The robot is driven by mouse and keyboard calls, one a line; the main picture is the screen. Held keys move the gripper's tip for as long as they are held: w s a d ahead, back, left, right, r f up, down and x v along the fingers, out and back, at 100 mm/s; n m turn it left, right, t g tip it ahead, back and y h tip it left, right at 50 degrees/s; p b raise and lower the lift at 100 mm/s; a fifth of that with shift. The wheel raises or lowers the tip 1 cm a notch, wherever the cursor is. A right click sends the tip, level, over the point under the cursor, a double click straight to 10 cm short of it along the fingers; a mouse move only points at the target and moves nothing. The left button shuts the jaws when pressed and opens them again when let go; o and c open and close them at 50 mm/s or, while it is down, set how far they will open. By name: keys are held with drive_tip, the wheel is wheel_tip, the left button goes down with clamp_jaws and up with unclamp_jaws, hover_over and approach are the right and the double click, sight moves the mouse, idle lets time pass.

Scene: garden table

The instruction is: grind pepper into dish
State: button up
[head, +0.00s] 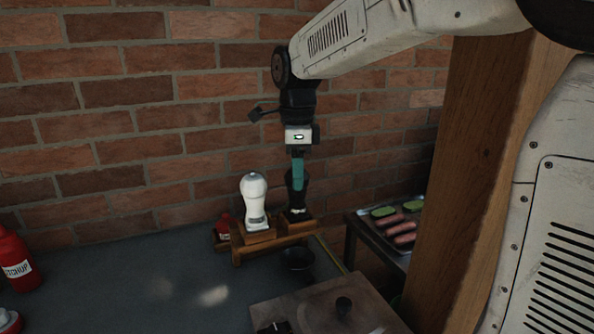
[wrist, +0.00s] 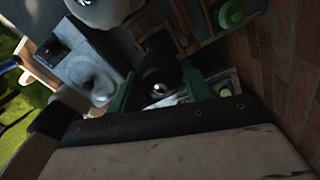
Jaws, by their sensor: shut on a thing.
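A dark pepper mill (head: 298,207) stands upright at the right end of a wooden stand (head: 266,243). My gripper (head: 298,180) has come down from above, with its teal fingers around the upper part of the mill. In the wrist view, the mill's dark body (wrist: 157,62) lies between the two teal fingers, and my gripper (wrist: 160,85) is shut on it. The fingers partly hide the mill in the head view.
A white mill (head: 254,198) stands close left of the dark one, with a red item (head: 223,228) beside it. A tray of sausages (head: 404,239) is at right, near a wooden post (head: 478,165). Ketchup (head: 17,262) stands far left.

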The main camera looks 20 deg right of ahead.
drive_tip(key=m, duration=0.3)
drive_tip(key=n, duration=0.6)
drive_tip(key=shift+n, duration=0.4)
drive_tip(key=o, duration=0.9)
drive_tip(key=shift+o, duration=0.2)
drive_tip(key=shift+r, duration=0.1)
